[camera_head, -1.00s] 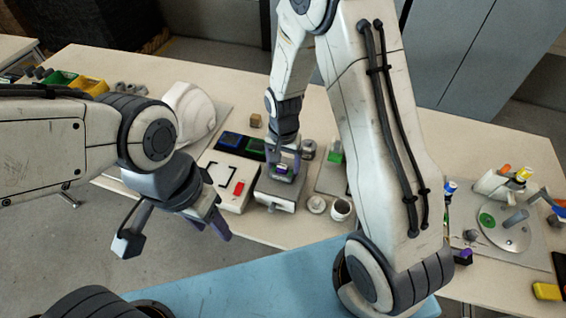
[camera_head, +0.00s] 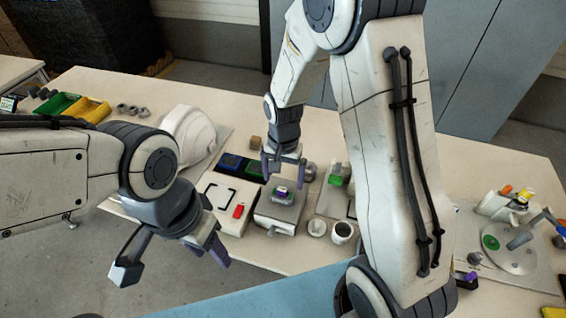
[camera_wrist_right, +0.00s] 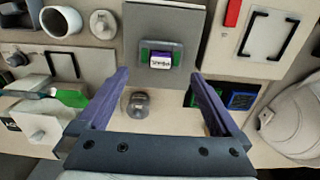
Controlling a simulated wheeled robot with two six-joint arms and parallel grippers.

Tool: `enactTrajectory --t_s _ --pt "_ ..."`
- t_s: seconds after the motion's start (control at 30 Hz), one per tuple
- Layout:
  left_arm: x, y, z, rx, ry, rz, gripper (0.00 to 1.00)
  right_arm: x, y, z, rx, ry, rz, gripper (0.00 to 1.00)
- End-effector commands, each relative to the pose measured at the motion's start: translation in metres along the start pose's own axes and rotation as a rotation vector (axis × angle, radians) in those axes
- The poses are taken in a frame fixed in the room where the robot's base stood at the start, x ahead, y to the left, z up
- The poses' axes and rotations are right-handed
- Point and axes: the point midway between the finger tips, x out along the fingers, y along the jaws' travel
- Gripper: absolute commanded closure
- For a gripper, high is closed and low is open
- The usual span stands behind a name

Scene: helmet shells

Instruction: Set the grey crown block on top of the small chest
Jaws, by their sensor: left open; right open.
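The small chest (camera_head: 288,219) is a grey box with a front drawer knob, on the table near its front edge. The grey crown block (camera_head: 283,195), with green sides and a purple label, sits on its top. In the right wrist view the block (camera_wrist_right: 178,46) rests flat on the chest lid (camera_wrist_right: 190,78). My right gripper (camera_head: 283,177) is open and empty just above the block, apart from it. Its two purple fingers (camera_wrist_right: 159,73) show empty in the wrist view. My left gripper (camera_head: 172,262) is open and empty in front of the table, at the left.
A white panel with a red block (camera_head: 238,211) lies left of the chest. A white helmet shell (camera_head: 190,132) stands farther left. A cup (camera_head: 342,233) and a small round part (camera_head: 317,228) stand to the right. A grey knob (camera_wrist_right: 138,104) lies behind the chest.

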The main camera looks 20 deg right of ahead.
Motion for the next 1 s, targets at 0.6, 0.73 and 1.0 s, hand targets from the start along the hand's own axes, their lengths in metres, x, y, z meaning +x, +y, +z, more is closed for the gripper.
enactTrajectory --t_s 0.6,0.73,1.0 --pt "0.006 0.000 0.000 0.000 0.000 0.000 0.50 -0.097 -0.008 0.050 -0.233 0.003 -0.020 0.00" --pt "0.006 0.000 0.000 0.000 0.000 0.000 0.50 -0.119 -0.003 0.124 -0.596 0.004 -0.047 0.00" --pt "0.006 0.000 0.000 0.000 0.000 0.000 0.50 -0.130 0.040 0.218 -1.162 0.001 -0.091 0.00"
